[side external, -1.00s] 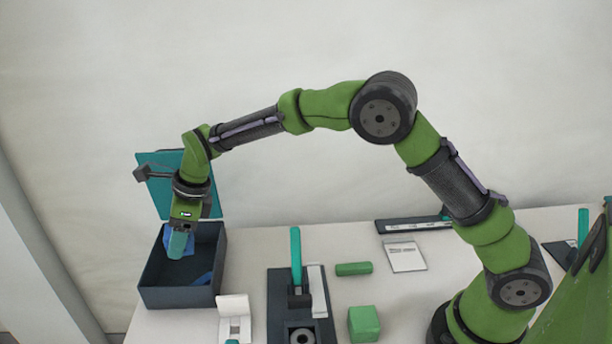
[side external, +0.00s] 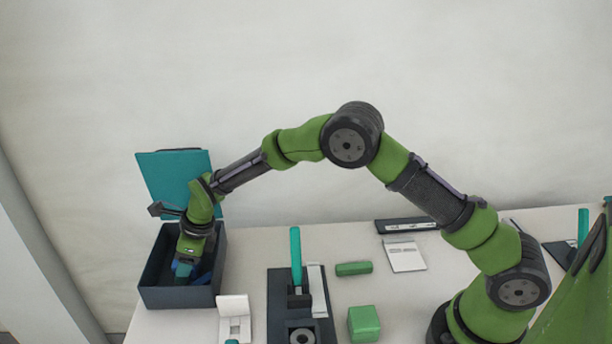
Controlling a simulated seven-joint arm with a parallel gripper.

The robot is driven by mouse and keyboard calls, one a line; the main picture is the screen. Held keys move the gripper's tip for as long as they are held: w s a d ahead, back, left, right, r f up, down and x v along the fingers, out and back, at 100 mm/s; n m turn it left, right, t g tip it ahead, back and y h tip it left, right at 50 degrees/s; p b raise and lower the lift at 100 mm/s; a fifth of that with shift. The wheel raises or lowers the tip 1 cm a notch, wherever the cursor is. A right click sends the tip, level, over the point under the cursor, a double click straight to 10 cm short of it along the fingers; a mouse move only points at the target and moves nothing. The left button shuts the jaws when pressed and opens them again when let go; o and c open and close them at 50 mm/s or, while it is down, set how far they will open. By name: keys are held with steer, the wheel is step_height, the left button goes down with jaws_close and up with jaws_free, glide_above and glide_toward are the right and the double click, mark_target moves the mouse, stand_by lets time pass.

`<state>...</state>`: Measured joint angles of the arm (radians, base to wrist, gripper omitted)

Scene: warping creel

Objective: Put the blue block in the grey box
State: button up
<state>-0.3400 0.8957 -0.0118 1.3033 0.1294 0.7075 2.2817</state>
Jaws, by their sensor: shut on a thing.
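The dark grey box (side external: 178,297) stands at the left end of the table with its teal lid (side external: 168,181) raised at the back. My gripper (side external: 183,270) points down inside the box and is shut on a blue block (side external: 178,266), of which only a small part shows beside the fingers. The block is below the rim; I cannot tell whether it touches the floor of the box. Another blue piece (side external: 203,278) lies in the box at the right, partly hidden.
A white hinged piece (side external: 234,308) stands right of the box. Beyond it is a dark fixture with an upright teal handle (side external: 296,256). A green block (side external: 363,323) and a green cylinder (side external: 353,268) lie on the table. A white plate (side external: 405,255) lies further back.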

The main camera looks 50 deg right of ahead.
steer(key=o, duration=1.1)
steer(key=shift+f, duration=0.1)
